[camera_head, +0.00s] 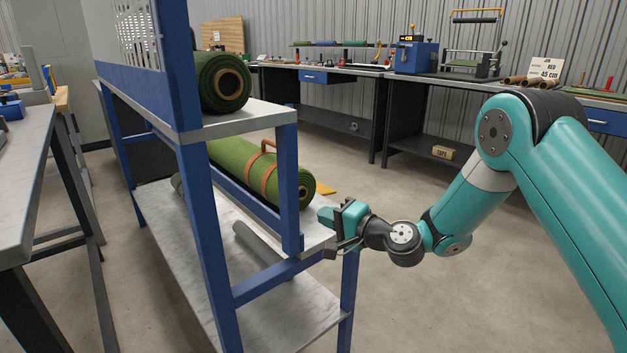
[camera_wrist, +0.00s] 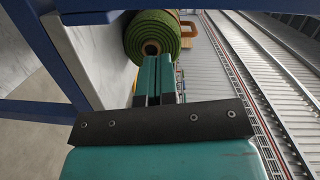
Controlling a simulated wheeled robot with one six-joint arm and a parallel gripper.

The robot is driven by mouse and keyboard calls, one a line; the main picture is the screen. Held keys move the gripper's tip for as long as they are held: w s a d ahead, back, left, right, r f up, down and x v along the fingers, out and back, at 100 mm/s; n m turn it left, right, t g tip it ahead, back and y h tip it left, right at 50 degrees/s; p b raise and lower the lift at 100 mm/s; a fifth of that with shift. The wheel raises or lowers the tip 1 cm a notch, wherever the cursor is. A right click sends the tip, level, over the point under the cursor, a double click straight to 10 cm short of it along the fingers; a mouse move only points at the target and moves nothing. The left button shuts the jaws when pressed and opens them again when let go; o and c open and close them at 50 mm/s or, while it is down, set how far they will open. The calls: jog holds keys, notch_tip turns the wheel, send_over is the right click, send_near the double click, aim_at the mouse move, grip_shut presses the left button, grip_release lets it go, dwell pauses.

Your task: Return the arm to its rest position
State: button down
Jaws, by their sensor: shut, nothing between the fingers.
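My teal arm reaches in from the right in the head view. My gripper (camera_head: 328,216) is by the right end of the blue-framed rack, in front of the end of a green turf roll (camera_head: 240,166). In the wrist view my gripper (camera_wrist: 158,62) has its two fingers together with nothing between them, and the end of the turf roll (camera_wrist: 152,36) is just beyond the fingertips. Whether the fingers touch the roll I cannot tell. The roll lies on the middle shelf and has a brown strap with a handle (camera_head: 263,165).
The blue rack (camera_head: 205,240) stands close left of my gripper, with another turf roll (camera_head: 222,82) on its upper shelf and a grey bar (camera_head: 262,246) below. A grey table (camera_head: 28,140) is at far left. Workbenches (camera_head: 330,72) line the back wall. Open floor (camera_head: 440,300) lies below my arm.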

jog(key=s+a+r+n+g+h, duration=0.1)
jog(key=s+r+n+g, duration=0.35)
jog(key=s, duration=0.25)
jog(key=s+a+r+n+g, duration=0.25)
jog(key=s+r+n, duration=0.25)
jog(key=s, duration=0.3)
jog(key=s+d+n+g+h, duration=0.2)
jog(key=s+d+g+h, duration=0.3)
jog(key=s, duration=0.6)
jog(key=s+d+n+h, duration=0.25)
jog(key=s+d, duration=0.45)
jog(key=s, duration=0.4)
notch_tip(320, 180, up, 28)
jog(key=p, duration=2.7)
jog(key=shift+a+r+p, duration=0.15)
jog(key=shift+r+p, duration=0.1)
jog(key=shift+p, duration=0.1)
